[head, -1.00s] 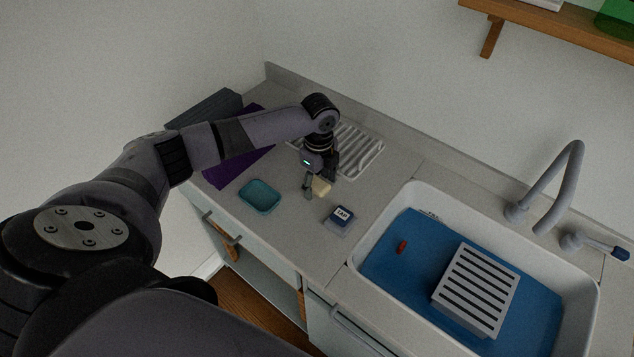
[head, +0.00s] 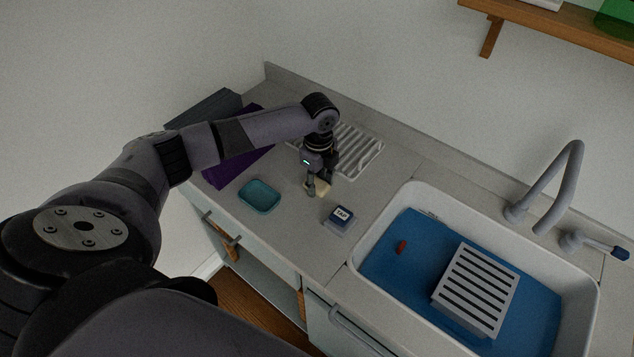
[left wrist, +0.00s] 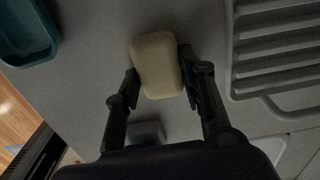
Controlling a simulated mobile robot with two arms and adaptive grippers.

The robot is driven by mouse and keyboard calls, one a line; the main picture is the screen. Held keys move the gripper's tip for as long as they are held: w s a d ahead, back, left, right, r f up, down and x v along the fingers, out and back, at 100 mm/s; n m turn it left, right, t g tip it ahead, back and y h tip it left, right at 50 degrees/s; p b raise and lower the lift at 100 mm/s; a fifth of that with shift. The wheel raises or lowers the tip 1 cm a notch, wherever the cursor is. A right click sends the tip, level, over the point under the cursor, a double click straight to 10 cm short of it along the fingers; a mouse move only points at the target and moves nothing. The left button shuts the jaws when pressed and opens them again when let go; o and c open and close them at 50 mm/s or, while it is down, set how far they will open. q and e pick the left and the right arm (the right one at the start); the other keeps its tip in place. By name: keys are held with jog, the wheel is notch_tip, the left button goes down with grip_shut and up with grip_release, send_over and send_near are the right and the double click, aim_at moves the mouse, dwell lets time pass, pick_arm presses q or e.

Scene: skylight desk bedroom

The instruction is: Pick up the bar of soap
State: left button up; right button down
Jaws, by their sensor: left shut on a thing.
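The bar of soap (head: 322,188) is a cream, rounded block on the grey counter, partly hidden by my fingers in the head view. In the left wrist view the soap (left wrist: 157,65) lies between the two fingertips. My left gripper (head: 319,186) points down over it and is shut on it, with a finger on each side. The left gripper (left wrist: 160,88) shows both fingers against the soap's sides. I cannot tell whether the soap is clear of the counter. My right gripper is not in view.
A teal tray (head: 259,196) lies left of the soap. A white ribbed rack (head: 362,150) lies behind. A sink (head: 374,232) with a blue bottom is at right, holding a slatted grey block (head: 476,288).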

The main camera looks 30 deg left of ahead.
aim_at(319, 183)
pick_arm(q)
jog(key=shift+r, duration=0.1)
jog(key=shift+r, duration=0.3)
notch_tip(319, 183, up, 19)
jog(key=b, duration=0.3)
jog(key=s+d+f+n, duration=0.2)
jog(key=s+d+n, duration=0.4)
jog(key=n, duration=0.3)
jog(key=s+d+f+n, duration=0.3)
jog(key=s+d+n, duration=0.4)
jog(key=s+n, duration=0.2)
jog(key=shift+f+n, duration=0.35)
jog(key=shift+n, duration=0.15)
jog(key=shift+w, duration=0.1)
